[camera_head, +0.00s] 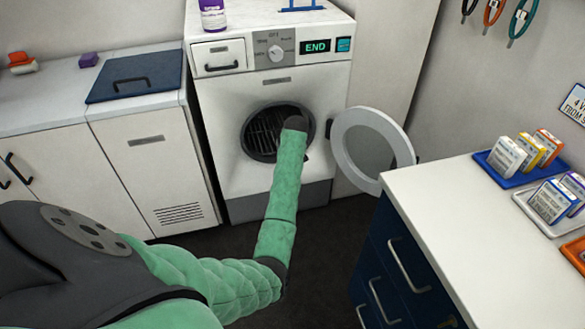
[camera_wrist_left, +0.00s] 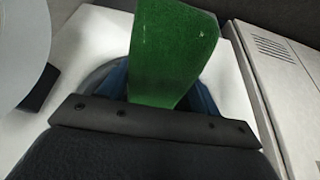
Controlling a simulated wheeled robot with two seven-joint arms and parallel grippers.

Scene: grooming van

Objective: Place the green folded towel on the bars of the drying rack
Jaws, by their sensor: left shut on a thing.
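The green folded towel (camera_wrist_left: 178,45) shows in the left wrist view, standing out from between the blue fingers of my left gripper (camera_wrist_left: 162,88), which is shut on it. In the head view my left arm reaches to the round opening (camera_head: 262,134) of the white washing machine (camera_head: 230,108). The arm's dark wrist end covers the gripper and towel there, so I cannot tell how far inside they are. A blue frame (camera_head: 301,8) on top of the machine is cut off by the picture edge; it may be the drying rack. My right gripper is out of view.
The round machine door (camera_head: 370,146) hangs open to the right. A white counter (camera_head: 480,225) with blue drawers stands at the right, holding trays of small boxes. A purple-labelled bottle (camera_head: 213,16) stands on the machine. White cabinets (camera_head: 150,165) stand at the left.

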